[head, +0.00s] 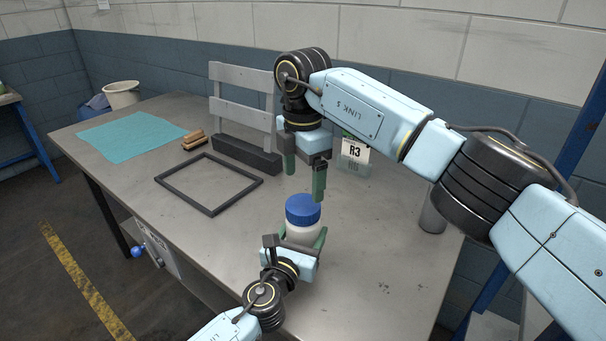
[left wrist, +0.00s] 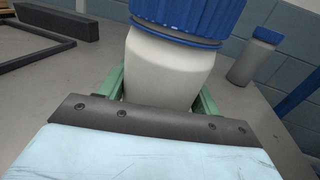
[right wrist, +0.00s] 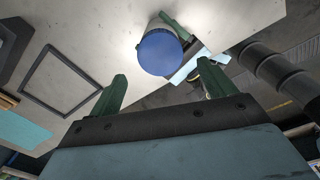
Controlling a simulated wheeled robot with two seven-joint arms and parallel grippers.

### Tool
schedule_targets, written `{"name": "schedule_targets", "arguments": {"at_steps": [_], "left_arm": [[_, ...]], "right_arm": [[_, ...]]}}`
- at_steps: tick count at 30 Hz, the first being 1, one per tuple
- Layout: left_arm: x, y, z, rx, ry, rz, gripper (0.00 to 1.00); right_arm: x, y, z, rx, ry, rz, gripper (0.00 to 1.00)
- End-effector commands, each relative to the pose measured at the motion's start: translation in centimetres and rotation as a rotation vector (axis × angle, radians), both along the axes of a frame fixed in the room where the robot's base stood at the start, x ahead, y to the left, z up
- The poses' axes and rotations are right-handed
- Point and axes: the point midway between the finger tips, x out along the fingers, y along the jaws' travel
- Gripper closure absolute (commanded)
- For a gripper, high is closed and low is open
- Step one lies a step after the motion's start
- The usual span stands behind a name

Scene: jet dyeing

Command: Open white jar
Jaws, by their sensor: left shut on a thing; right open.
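The white jar (head: 301,234) has a blue ribbed lid (head: 303,209) on it and stands upright near the table's front edge. My left gripper (head: 298,243) is shut on the jar's body below the lid. In the left wrist view the jar body (left wrist: 165,68) sits between the green fingers, with the blue lid (left wrist: 180,15) above. My right gripper (head: 304,180) is open and empty, pointing down above the lid. In the right wrist view the lid (right wrist: 160,54) shows beyond the open fingers (right wrist: 160,92), apart from them.
A black frame (head: 209,183), a teal cloth (head: 131,134), brown blocks (head: 193,140) and a grey rack (head: 243,107) lie to the left on the metal table (head: 350,270). A grey container (head: 432,214) stands at right.

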Motion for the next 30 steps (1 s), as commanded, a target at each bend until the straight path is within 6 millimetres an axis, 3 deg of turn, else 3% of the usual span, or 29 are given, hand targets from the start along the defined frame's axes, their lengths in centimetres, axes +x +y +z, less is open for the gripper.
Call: {"name": "schedule_targets", "arguments": {"at_steps": [6, 12, 23, 30], "left_arm": [[0.0, 0.0, 0.0, 0.000, 0.000, 0.000, 1.00], [0.0, 0.0, 0.0, 0.000, 0.000, 0.000, 1.00], [0.0, 0.0, 0.0, 0.000, 0.000, 0.000, 1.00], [0.0, 0.0, 0.0, 0.000, 0.000, 0.000, 1.00]], "right_arm": [[-0.1, -0.1, -3.7, -0.001, 0.003, 0.000, 0.17], [0.0, 0.0, -5.9, -0.001, 0.001, 0.001, 0.17], [0.0, 0.0, -6.5, 0.000, 0.000, 0.001, 0.17], [0.0, 0.0, -6.5, 0.000, 0.000, 0.002, 0.46]]}}
